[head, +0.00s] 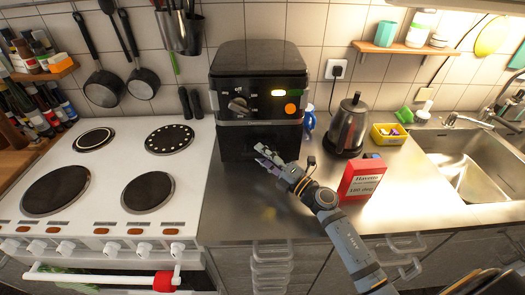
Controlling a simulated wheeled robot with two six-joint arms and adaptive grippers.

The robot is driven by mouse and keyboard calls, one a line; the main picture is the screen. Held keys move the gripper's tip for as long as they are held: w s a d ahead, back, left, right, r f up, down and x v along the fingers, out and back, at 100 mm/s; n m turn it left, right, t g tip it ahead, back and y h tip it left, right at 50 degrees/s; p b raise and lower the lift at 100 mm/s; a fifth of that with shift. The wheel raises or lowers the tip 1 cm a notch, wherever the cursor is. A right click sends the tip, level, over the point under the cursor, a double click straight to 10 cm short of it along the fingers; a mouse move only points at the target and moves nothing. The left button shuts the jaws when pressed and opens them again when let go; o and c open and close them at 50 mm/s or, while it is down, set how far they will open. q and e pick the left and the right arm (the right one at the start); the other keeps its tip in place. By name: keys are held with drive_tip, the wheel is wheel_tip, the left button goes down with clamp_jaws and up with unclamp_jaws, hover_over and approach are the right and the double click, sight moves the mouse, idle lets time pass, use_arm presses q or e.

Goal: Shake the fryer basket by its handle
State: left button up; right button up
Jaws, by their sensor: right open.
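The black air fryer (262,70) stands on the steel counter against the tiled wall, with a dial and lit marks on its upper front. Its dark basket front (236,142) sits in the lower half, seemingly pushed in. I cannot make out the basket handle clearly; my gripper partly covers that area. My right gripper (264,157) is open in front of the lower right part of the basket front. I see nothing held in it, and cannot tell whether it touches the fryer. My left gripper is out of view.
A white cooker (108,195) with several dark plates adjoins on the left. A red box (361,179), a kettle (349,127) and a yellow tub (388,134) stand right of the fryer. A sink (462,165) lies farther right.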

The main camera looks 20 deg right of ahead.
drive_tip(key=shift+w+a, duration=0.1)
drive_tip(key=shift+w, duration=0.05)
drive_tip(key=shift+c, duration=0.2)
clamp_jaws()
